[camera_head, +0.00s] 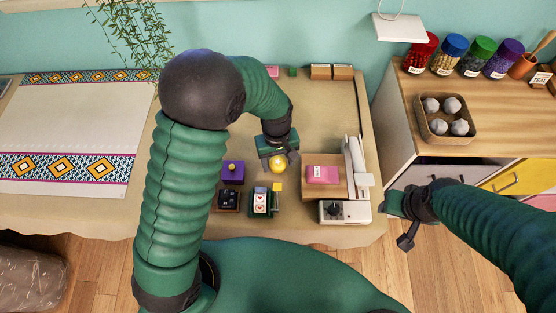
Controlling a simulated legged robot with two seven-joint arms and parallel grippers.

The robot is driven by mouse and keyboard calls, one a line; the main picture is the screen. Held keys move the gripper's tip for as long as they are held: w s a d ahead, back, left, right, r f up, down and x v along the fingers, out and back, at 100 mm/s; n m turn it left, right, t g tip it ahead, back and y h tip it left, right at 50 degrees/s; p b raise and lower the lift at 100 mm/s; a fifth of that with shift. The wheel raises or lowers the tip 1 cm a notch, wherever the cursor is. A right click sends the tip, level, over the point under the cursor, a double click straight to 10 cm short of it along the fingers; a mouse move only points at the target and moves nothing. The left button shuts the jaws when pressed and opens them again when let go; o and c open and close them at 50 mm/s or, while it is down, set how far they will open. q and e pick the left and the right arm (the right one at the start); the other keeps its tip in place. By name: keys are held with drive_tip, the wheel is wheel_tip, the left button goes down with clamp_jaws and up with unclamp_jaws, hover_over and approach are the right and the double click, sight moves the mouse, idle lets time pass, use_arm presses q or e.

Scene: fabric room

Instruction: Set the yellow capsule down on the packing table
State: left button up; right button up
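The yellow capsule (277,164), a round shiny ball in this view, is between the fingers of my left gripper (279,156). That gripper points down over the middle of the packing table (325,105) and appears shut on the capsule. I cannot tell whether the capsule touches the tabletop. My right gripper (399,222) is empty, its fingers apart, beyond the table's right edge. My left arm hides part of the table's left side.
Near the capsule are a purple box (232,172), a dark tray (228,200), a green card holder (261,203) and a small yellow block (277,187). A pink block (322,174) and a white machine (345,211) stand right. Bare cloth lies behind the gripper.

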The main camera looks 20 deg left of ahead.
use_arm(q)
drive_tip(key=shift+o, duration=0.8)
drive_tip(key=shift+r, duration=0.35)
wheel_tip(320, 180, up, 11)
drive_tip(key=p, duration=0.2)
drive_tip(key=s+a+m+t, duration=0.3)
drive_tip(key=s+a+m, duration=0.35)
drive_tip(key=s, duration=0.25)
drive_tip(key=r+p, duration=0.2)
drive_tip(key=p, duration=0.1)
drive_tip(key=r+p, duration=0.1)
drive_tip(key=r, duration=0.1)
drive_tip(key=shift+a+r+p, duration=0.1)
drive_tip(key=shift+a+p, duration=0.2)
drive_tip(key=shift+p, duration=0.1)
